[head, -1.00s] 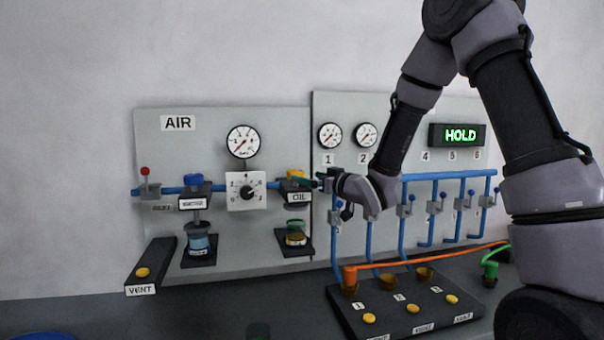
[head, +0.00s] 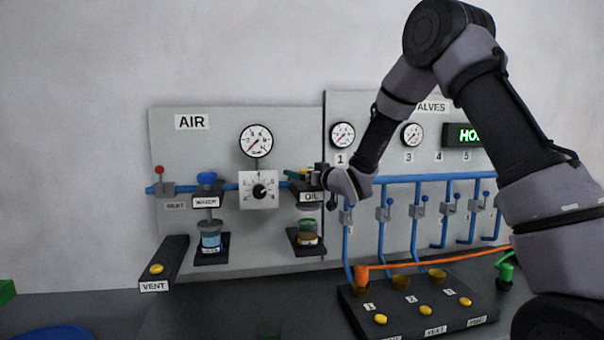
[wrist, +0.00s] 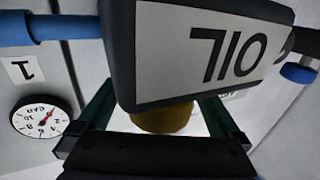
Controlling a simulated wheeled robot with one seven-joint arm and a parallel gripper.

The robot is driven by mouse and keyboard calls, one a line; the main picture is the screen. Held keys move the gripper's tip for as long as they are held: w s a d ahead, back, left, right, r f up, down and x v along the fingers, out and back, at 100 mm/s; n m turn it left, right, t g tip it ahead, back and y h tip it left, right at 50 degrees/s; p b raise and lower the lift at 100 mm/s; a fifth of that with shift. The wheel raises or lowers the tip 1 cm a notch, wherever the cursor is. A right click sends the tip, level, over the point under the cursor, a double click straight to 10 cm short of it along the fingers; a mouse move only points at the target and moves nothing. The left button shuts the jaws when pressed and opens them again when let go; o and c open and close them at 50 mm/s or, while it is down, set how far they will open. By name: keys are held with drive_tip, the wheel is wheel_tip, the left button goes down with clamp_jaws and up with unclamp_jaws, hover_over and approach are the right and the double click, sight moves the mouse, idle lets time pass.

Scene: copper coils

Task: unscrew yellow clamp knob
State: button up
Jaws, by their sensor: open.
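The yellow clamp knob (head: 306,170) sits on top of the dark block labelled OIL (head: 312,197) on the AIR panel. My gripper (head: 302,174) is at the knob from the right, its fingers partly covering it. In the wrist view the OIL block (wrist: 208,45) appears upside down and hides part of the knob (wrist: 163,118). The open green fingers of my gripper (wrist: 155,112) stand on both sides of the knob, with a gap to each. Whether they reach its full height is hidden.
A blue pipe (head: 222,186) runs along the panel, with a white dial (head: 259,190) left of the OIL block. An amber cup (head: 307,240) is below it. The valve panel (head: 350,105) with blue pipes stands right.

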drive_tip(key=c, duration=1.3)
drive_tip(key=shift+c, duration=0.2)
drive_tip(key=shift+n+g+y, duration=0.4)
drive_tip(key=shift+y, duration=0.1)
drive_tip(key=n+g+y, duration=0.2)
drive_tip(key=g, duration=0.1)
drive_tip(key=shift+s+a+n, duration=0.15)
drive_tip(key=shift+s+n, duration=0.1)
drive_tip(key=shift+n, duration=0.05)
drive_tip(key=shift+s+a+n+g+y, duration=0.1)
drive_tip(key=shift+s+n+g+y, duration=0.1)
drive_tip(key=shift+n+g+y, duration=0.55)
drive_tip(key=shift+s+a+n+g+y, duration=0.2)
drive_tip(key=shift+n+g, duration=0.5)
drive_tip(key=shift+g, duration=0.75)
drive_tip(key=shift+s+a+n+g+y, duration=0.1)
drive_tip(key=shift+s+n+g+y, duration=0.15)
drive_tip(key=shift+n+g+y, duration=0.65)
drive_tip(key=shift+g+h, duration=0.25)
drive_tip(key=shift+g, duration=0.05)
drive_tip(key=shift+r, duration=0.1)
drive_tip(key=o, duration=1.3)
drive_tip(key=shift+o, duration=0.2)
drive_tip(key=s+d, duration=0.2)
drive_tip(key=d, duration=0.8)
drive_tip(key=shift+d, duration=0.35)
